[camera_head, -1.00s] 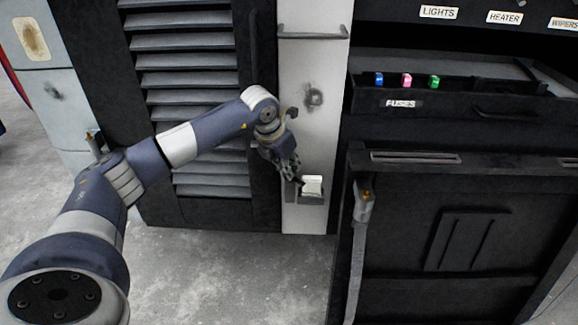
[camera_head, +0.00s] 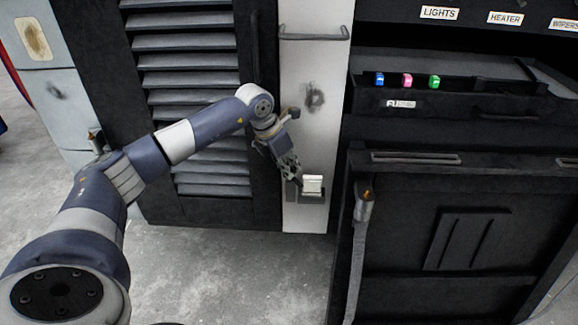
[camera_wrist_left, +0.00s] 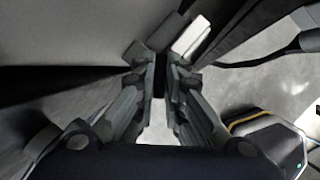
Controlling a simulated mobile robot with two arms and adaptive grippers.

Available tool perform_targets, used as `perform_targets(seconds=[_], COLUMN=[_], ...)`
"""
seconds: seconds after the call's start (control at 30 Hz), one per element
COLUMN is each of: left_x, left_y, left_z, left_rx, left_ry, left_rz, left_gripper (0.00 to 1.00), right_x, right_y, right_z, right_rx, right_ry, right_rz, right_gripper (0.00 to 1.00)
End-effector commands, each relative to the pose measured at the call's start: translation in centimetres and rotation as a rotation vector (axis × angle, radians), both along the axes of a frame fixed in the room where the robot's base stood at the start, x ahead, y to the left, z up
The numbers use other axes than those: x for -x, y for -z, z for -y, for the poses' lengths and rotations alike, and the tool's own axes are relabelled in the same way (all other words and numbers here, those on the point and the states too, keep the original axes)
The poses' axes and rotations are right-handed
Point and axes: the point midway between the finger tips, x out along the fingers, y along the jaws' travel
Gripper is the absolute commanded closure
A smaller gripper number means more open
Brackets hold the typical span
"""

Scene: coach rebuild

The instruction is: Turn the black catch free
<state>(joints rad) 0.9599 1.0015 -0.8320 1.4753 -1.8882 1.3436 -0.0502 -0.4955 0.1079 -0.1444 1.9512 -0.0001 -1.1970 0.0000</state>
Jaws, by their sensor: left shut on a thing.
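My left gripper (camera_head: 297,182) is low on the white post (camera_head: 305,142), just left of a white block (camera_head: 313,184) that sits in a dark bracket (camera_head: 312,197). In the left wrist view its fingers (camera_wrist_left: 160,70) are nearly together, closed on a narrow black piece (camera_wrist_left: 160,82), which I take to be the black catch. The fingers hide most of it, so its turn angle cannot be told. The white block (camera_wrist_left: 190,38) shows just beyond the right fingertip. My right gripper is in neither view.
A black louvred door (camera_head: 195,95) stands left of the post, and a grey handle (camera_head: 315,35) crosses the post higher up. On the right are a black fuse tray (camera_head: 455,104) with blue, pink and green fuses, and a black cabinet panel (camera_head: 400,260). The grey floor (camera_head: 235,275) is clear.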

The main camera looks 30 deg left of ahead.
Motion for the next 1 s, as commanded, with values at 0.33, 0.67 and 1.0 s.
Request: perform_targets(seconds=[0.33,0.67,1.0], left_x=[0.0,0.9,3.4], left_y=[-0.1,-2.7,-9.1], left_z=[0.0,-0.5,-1.5], left_rx=[0.0,-0.001,-0.002], left_ry=[-0.001,-0.001,-0.002], left_rz=[0.001,0.006,0.005], left_gripper=[0.7,0.7,0.7], right_x=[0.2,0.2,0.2], right_y=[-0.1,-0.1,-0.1], right_z=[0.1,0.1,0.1], right_rx=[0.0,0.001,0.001], right_ry=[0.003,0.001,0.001], right_rz=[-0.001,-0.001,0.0], right_gripper=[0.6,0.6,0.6])
